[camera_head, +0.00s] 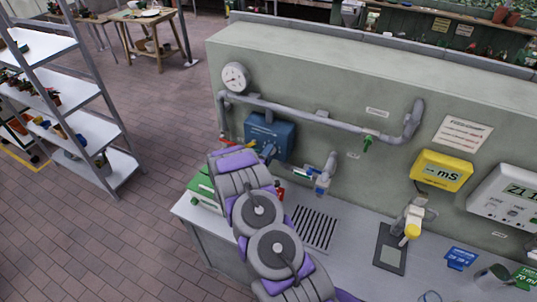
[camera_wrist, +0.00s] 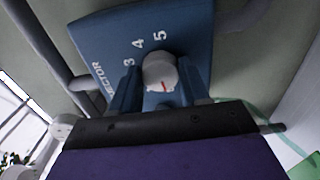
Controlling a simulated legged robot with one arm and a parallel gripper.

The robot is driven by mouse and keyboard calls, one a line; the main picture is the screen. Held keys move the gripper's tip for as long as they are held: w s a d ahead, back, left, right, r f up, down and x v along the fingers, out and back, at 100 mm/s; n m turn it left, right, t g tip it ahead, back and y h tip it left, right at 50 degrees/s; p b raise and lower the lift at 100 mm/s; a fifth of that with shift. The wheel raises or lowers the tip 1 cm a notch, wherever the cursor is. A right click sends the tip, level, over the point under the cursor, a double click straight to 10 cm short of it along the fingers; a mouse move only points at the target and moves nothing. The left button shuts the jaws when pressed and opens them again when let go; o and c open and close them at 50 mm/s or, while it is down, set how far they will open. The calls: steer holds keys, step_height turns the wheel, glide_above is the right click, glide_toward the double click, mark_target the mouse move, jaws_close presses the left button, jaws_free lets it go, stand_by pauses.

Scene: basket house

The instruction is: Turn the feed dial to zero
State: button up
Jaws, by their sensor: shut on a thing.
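The feed dial (camera_wrist: 160,70) is a pale round knob with a short red mark, on the face of a blue injector box (camera_wrist: 105,38). The numbers 3, 4 and 5 show around its far side in the wrist view; the other numbers are hidden. The red mark shows on the part of the knob nearer my gripper, away from those numbers. My gripper (camera_wrist: 161,82) is shut on the dial, one dark finger on each side. In the head view the blue box (camera_head: 270,134) is on the grey-green wall panel, and my arm hides the dial.
Grey pipes and a round gauge (camera_head: 235,76) are above and left of the box. A green-handled valve (camera_head: 368,143), a yellow meter (camera_head: 441,170) and a white meter (camera_head: 508,200) are to the right. The bench has a slotted drain (camera_head: 315,228). A shelf rack (camera_head: 92,130) stands left.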

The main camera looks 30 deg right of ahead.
steer(key=shift+w+a, duration=0.15)
steer(key=o, duration=1)
steer(key=shift+f, duration=0.1)
steer(key=shift+o, duration=0.2)
steer(key=b+v, duration=0.3)
steer(key=v, duration=1.4)
steer(key=shift+s, duration=0.2)
steer(key=shift+a, duration=0.1)
